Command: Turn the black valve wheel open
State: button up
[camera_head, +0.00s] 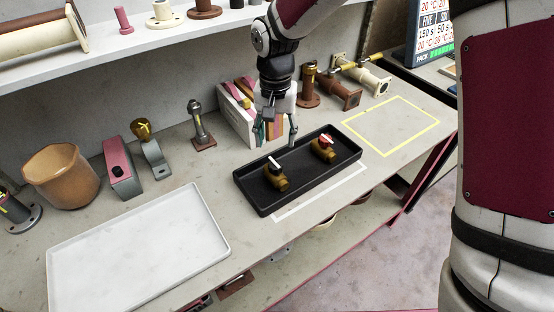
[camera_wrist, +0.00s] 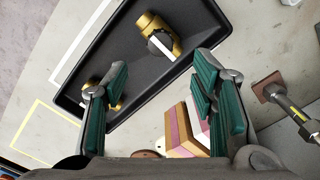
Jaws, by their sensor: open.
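The valve with the black wheel (camera_head: 276,166) has a brass body and a white bar across the wheel. It sits in the left half of a black tray (camera_head: 240,190) and shows in the wrist view (camera_wrist: 160,42) beyond the gap between my fingertips. A second brass valve with a red wheel (camera_head: 324,141) sits in the tray's right half. In the wrist view my left finger partly hides it. My gripper (camera_head: 278,138) is open and empty, pointing down above the tray's back edge. Its green finger pads (camera_wrist: 160,72) stand wide apart, touching neither valve.
A white tray (camera_head: 140,255) lies at the front left. Coloured slabs (camera_head: 238,112) stand close behind my gripper. Pipe pieces (camera_head: 335,92) stand at the back right, and a pot (camera_head: 60,176) at the left. A yellow-outlined area (camera_head: 392,125) at the right is clear. A shelf overhangs behind.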

aim_at(275, 163)
notch_tip(275, 163, down, 9)
jog(key=shift+f+p, duration=0.2)
jog(key=shift+p, duration=0.2)
jog(key=c, duration=1.1)
